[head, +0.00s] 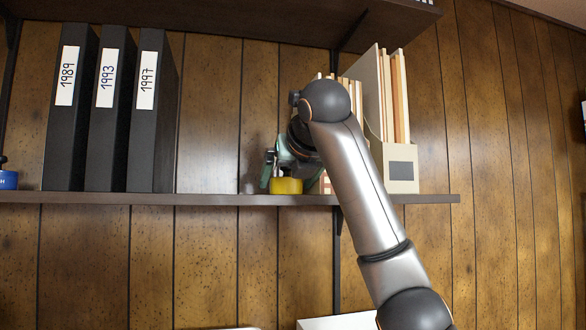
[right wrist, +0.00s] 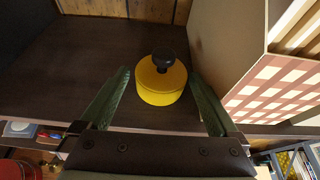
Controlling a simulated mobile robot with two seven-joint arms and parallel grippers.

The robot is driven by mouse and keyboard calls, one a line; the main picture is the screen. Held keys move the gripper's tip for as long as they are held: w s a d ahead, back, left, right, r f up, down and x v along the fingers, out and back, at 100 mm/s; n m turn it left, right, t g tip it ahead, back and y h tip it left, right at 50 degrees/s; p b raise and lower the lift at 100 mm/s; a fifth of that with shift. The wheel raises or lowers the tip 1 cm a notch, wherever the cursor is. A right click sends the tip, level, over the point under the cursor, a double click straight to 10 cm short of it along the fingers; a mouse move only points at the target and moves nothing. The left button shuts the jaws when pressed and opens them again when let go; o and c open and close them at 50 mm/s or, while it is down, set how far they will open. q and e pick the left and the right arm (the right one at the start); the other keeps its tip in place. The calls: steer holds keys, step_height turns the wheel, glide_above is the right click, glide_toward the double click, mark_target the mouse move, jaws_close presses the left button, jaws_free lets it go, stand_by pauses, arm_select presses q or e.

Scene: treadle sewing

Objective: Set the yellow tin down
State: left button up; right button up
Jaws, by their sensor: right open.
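The yellow tin (head: 286,186) stands upright on the dark shelf (head: 225,199), near its front edge. In the right wrist view the tin (right wrist: 160,95) shows its round yellow lid and black knob. My right gripper (head: 276,168) is at the tin, with its arm coming up from the lower right. In the right wrist view the gripper (right wrist: 160,78) is open, with one green finger on each side of the tin and visible gaps between. My left gripper is not in view.
Black binders (head: 107,110) marked 1989, 1993 and 1997 stand to the left, with bare shelf between them and the tin. A pale file holder (head: 400,170) stands close on the right, partly behind my arm. Another shelf (head: 270,12) hangs above.

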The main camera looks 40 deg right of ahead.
steer(key=b+v, duration=0.4)
steer(key=v, duration=0.8)
steer(key=shift+s, duration=0.1)
